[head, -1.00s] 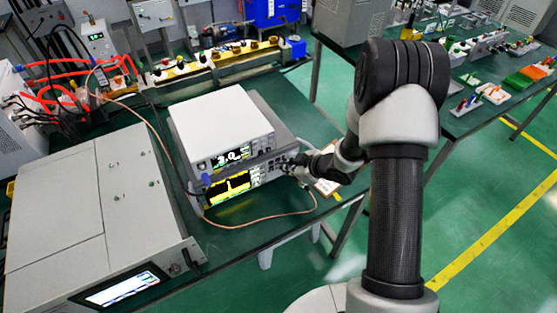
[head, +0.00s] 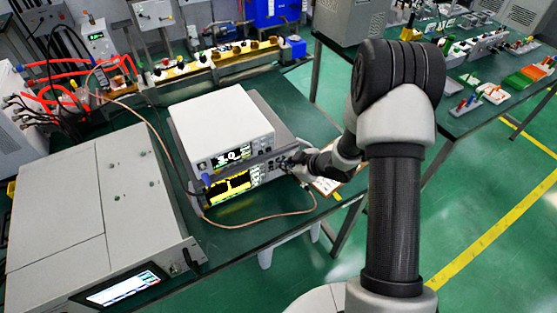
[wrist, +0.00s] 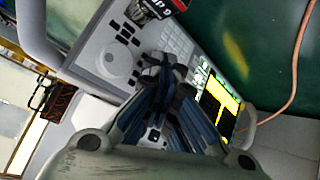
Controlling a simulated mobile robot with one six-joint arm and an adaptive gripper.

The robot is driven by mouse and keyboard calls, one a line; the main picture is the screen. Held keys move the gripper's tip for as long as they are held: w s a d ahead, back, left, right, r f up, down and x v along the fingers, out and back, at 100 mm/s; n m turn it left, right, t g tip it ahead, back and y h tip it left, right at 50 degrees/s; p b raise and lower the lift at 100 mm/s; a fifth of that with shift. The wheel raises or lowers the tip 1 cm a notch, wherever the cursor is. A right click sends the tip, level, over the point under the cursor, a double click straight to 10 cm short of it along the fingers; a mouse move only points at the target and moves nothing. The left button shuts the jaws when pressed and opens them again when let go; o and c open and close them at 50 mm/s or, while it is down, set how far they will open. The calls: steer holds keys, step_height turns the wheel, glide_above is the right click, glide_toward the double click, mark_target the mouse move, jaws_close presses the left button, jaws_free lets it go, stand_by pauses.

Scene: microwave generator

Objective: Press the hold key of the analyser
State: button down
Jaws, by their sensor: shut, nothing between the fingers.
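The analyser (head: 232,187) is the lower unit of a stack on the green bench, with a lit yellow trace on its screen. In the wrist view its front panel shows tilted, with the yellow screen (wrist: 222,98), a round knob (wrist: 113,60) and rows of small keys (wrist: 178,38). My gripper (head: 287,164) is at the right part of this panel. In the wrist view my gripper (wrist: 160,68) is shut and empty, its tips over the keys between knob and screen. The tips cover some keys. Key labels are too small to read, so I cannot tell the hold key or contact.
A white instrument (head: 220,122) with a lit display sits on top of the analyser. A copper-coloured cable (head: 270,215) loops in front of the stack. A large grey cabinet (head: 60,205) stands to the left. Bare green bench (head: 295,110) lies behind the stack.

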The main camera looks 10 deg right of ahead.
steer(key=shift+s+d, duration=0.2)
steer(key=shift+s, duration=0.55)
steer(key=s, duration=0.1)
steer(key=s+d, duration=0.1)
steer(key=s, duration=0.2)
steer(key=shift+s+d+b, duration=0.3)
steer(key=shift+s, duration=0.05)
stand_by(0.7)
